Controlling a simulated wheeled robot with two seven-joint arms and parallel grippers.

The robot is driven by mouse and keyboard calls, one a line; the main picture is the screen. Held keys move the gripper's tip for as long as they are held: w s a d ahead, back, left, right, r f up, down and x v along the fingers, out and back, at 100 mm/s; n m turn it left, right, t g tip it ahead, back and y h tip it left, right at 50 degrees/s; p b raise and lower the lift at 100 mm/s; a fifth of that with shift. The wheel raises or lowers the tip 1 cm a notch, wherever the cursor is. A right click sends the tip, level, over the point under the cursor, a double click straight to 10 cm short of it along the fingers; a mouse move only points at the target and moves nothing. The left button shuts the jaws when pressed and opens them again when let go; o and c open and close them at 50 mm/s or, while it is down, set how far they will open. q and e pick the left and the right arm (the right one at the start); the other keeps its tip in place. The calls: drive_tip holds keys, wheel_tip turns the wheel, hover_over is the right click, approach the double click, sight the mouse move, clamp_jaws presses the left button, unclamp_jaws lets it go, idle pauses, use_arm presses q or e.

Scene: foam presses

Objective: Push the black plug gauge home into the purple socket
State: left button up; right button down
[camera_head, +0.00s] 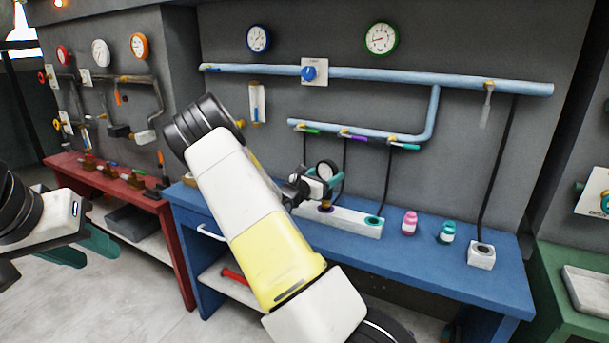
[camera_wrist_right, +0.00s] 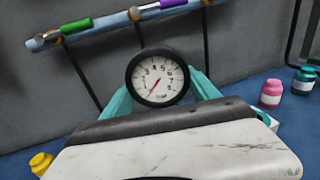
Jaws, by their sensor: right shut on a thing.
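The black plug gauge (camera_head: 326,169) has a white dial in a black rim. It stands upright, directly above the purple socket (camera_head: 326,210) on the long white block. My right gripper (camera_head: 328,184) is shut on it, with teal fingers on both sides. A small brass-coloured part shows between gauge and socket; how deep it sits I cannot tell. In the right wrist view the dial (camera_wrist_right: 157,77) faces me between the teal fingers, and the socket is hidden. My left gripper (camera_head: 88,250) is open and empty at the left edge, away from the blue bench.
The white block (camera_head: 350,217) also has a teal socket (camera_head: 374,221). A pink bottle (camera_head: 409,223), a teal bottle (camera_head: 446,233) and a small white block (camera_head: 481,256) stand to its right on the blue bench (camera_head: 440,270). Blue pipes with hanging black hoses run behind.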

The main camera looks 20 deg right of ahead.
drive_tip(key=shift+f, duration=1.9)
drive_tip(key=shift+c, duration=0.7)
unclamp_jaws()
drive_tip(key=shift+f, duration=0.1)
drive_tip(key=v, duration=0.8)
drive_tip(key=shift+d, duration=0.1)
